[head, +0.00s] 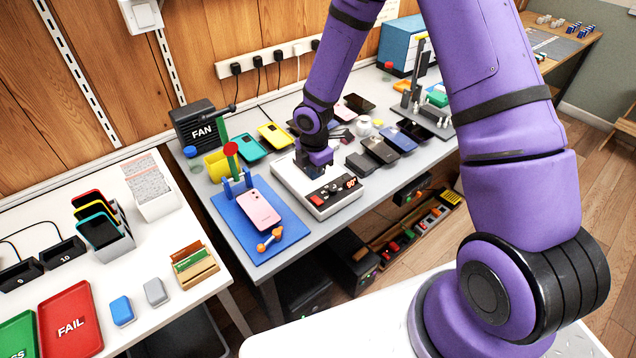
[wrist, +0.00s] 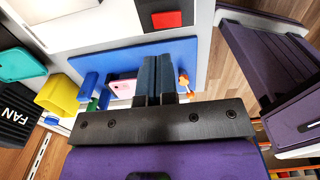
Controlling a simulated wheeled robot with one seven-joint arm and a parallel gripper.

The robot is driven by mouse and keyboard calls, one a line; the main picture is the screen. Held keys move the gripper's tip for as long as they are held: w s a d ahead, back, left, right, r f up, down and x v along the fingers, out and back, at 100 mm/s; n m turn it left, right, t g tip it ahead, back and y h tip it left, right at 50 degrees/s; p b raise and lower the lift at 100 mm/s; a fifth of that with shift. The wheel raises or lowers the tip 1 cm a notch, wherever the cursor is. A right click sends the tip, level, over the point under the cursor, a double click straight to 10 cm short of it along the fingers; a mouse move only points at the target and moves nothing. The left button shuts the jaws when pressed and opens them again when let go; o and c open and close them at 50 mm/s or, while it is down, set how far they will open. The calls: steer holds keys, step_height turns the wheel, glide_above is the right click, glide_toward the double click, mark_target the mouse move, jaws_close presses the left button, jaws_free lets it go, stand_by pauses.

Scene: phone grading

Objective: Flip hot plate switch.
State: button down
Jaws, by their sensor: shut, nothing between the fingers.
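The hot plate (head: 345,203) is a white box on the grey bench, with a dark front panel and a lit display (head: 349,183) reading about 90°. A red switch (head: 316,200) sits at the panel's left end. In the wrist view a red square on black (wrist: 167,19) shows on the hot plate's white body (wrist: 202,25). My gripper (wrist: 158,58) is shut and empty, its dark fingers side by side below the red square in the picture.
A blue mat (head: 233,222) with a pink phone (head: 259,209) lies left of the hot plate. Several dark phones (head: 380,150) lie to its right. Yellow (head: 275,136) and teal phones (head: 251,147) and a fan box (head: 196,124) stand behind. A white table (head: 180,225) is at left.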

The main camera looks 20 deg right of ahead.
steer(key=r, duration=0.5)
steer(key=shift+w+r, duration=0.3)
steer(key=shift+w, duration=0.1)
steer(key=shift+a, duration=0.1)
